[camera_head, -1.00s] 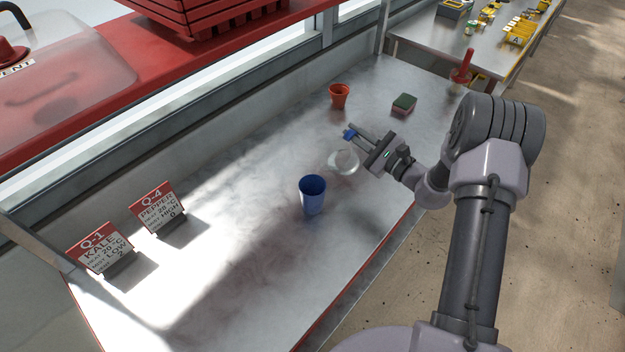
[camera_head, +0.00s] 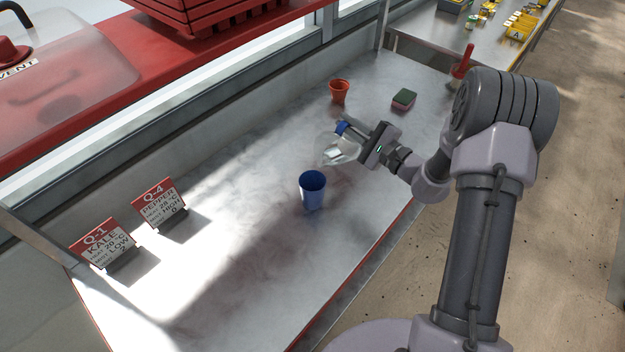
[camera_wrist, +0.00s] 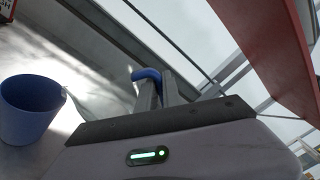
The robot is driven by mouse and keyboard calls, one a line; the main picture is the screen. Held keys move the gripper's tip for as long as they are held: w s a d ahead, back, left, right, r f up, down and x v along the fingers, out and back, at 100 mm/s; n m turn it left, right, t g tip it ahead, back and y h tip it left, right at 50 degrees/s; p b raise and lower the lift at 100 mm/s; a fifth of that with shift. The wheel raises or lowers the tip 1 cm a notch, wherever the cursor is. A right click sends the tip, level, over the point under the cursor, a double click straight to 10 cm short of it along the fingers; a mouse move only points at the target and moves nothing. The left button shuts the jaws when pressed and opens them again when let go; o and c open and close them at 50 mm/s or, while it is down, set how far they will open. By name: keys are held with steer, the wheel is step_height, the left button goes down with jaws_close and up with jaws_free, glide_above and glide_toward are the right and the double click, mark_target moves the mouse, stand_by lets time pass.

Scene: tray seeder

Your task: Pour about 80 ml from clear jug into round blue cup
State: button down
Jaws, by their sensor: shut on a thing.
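The round blue cup (camera_head: 312,192) stands upright on the metal bench; it also shows at the left of the wrist view (camera_wrist: 28,112). The clear jug (camera_head: 336,150) is tilted above the bench, just behind and to the right of the cup in the head view. My gripper (camera_head: 352,134) is shut on the jug near its blue part. In the wrist view, my gripper (camera_wrist: 155,92) has its fingers close together at the blue part, and a clear edge of the jug (camera_wrist: 82,108) reaches toward the cup rim. I cannot make out the liquid level or any stream.
An orange-red cup (camera_head: 340,92) and a green and pink sponge (camera_head: 404,99) stand farther back on the bench (camera_head: 250,250). Two sign cards, Q-1 (camera_head: 103,243) and Q-4 (camera_head: 159,205), stand at the left. The bench front is clear.

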mark_target(341, 127)
steer(key=shift+s+a+n+b, duration=0.3)
steer(key=shift+s+a+n, duration=0.1)
steer(key=shift+n, duration=0.3)
steer(key=shift+s+a+r+n, duration=0.55)
steer(key=shift+a+r+n, duration=0.05)
steer(key=shift+n, duration=0.3)
stand_by(1.6)
steer(key=shift+s+a, duration=0.2)
steer(key=w+d+m, duration=0.1)
steer(key=d+m+p, duration=0.1)
steer(key=w+m, duration=0.1)
steer(key=m, duration=0.1)
steer(key=shift+w+d+f+p, duration=0.25)
steer(key=shift+w+d+p, duration=0.05)
steer(key=shift+d+p, duration=0.1)
steer(key=shift+w+d+f+m+b, duration=0.2)
steer(key=shift+f+m+b, duration=0.2)
steer(key=shift+f, duration=0.25)
steer(key=shift+w+d+f+m+b, duration=0.15)
steer(key=shift+d+f+m+b, duration=0.1)
steer(key=shift+f+m, duration=0.25)
steer(key=shift+w+d+f+m, duration=0.1)
steer(key=shift+w+f+m, duration=0.05)
steer(key=shift+f+m, duration=0.35)
steer(key=shift+w+d+f+m, duration=0.3)
steer(key=shift+f, duration=0.1)
steer(key=shift+s+r, duration=0.1)
